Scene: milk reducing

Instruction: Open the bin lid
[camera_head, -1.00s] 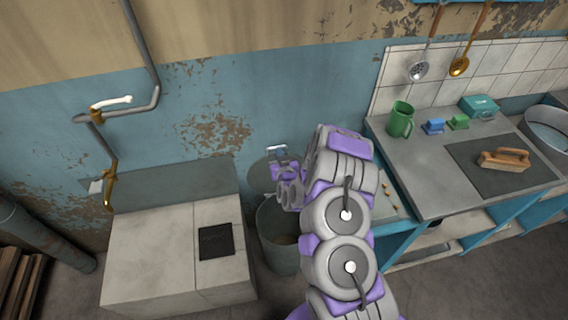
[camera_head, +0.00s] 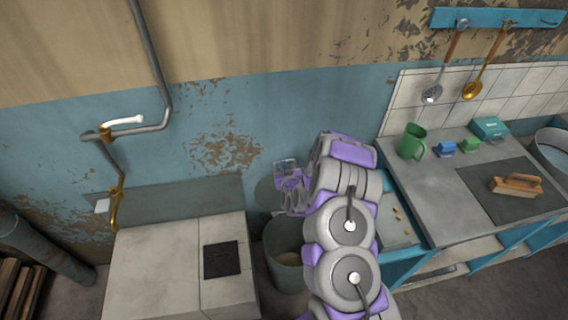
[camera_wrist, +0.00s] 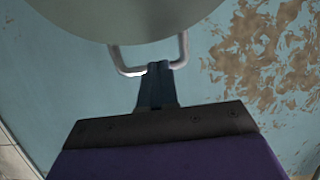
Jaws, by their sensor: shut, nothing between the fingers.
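The grey bin (camera_head: 288,278) stands on the floor between the tiled block and the counter, its top open and its inside showing. Its lid (camera_head: 263,194) is raised toward the blue wall behind, partly hidden by my gripper (camera_head: 287,178). In the wrist view the rounded grey-green lid (camera_wrist: 120,16) fills the top, with a pale metal loop handle (camera_wrist: 124,66) on its edge. My gripper's dark fingers (camera_wrist: 158,72) are shut and empty. Their tips overlap the handle; I cannot tell whether they touch it.
A tiled block (camera_head: 165,265) with a dark plate stands left of the bin. The wall is close behind the bin.

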